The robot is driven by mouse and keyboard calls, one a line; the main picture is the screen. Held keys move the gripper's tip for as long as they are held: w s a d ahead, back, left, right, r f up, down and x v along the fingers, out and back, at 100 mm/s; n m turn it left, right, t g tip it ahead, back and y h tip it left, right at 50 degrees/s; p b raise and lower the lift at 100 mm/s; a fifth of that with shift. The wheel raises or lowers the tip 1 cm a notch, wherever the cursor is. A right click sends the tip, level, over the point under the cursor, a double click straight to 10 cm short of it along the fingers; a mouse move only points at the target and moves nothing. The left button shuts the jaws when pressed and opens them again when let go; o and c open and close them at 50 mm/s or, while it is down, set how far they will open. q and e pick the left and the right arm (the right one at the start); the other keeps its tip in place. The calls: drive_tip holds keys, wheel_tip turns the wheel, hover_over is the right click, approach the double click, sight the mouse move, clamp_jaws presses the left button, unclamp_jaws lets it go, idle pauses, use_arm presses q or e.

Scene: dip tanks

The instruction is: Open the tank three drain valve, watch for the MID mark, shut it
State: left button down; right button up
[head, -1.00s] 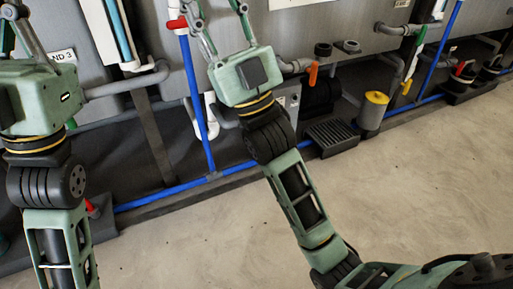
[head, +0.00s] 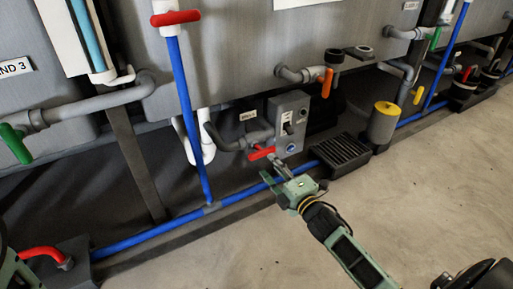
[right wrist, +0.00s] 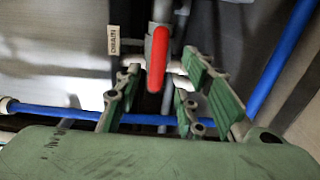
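A red lever handle (head: 262,153) sits on a grey drain pipe beside a small grey control box (head: 288,125) under the tank. In the right wrist view the red handle (right wrist: 158,58) points toward me, below a small plate reading DRAIN (right wrist: 113,40). My right gripper (head: 277,173) is just in front of and below this handle. The right wrist view shows it open (right wrist: 160,92), with green-padded fingers on both sides of the handle; I cannot tell whether they touch it. My left gripper is out of view. No MID mark is readable.
A blue pipe (head: 185,100) rises left of the handle to another red handle (head: 175,17). A green handle (head: 15,143) is far left, an orange one (head: 327,83) to the right. A black grate (head: 343,152) and yellow-topped canister (head: 383,122) stand right.

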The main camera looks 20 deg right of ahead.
sight(264, 156)
drive_tip(key=w+b, duration=0.1)
drive_tip(key=w, duration=0.1)
drive_tip(key=w+b, duration=0.2)
drive_tip(key=w, duration=0.1)
drive_tip(key=shift+w+a+f, duration=0.1)
drive_tip(key=shift+w+a, duration=0.15)
drive_tip(key=shift+w, duration=0.05)
drive_tip(key=shift+w+a+b, duration=0.1)
drive_tip(key=shift+w+b, duration=0.4)
drive_tip(key=shift+w, duration=0.3)
clamp_jaws()
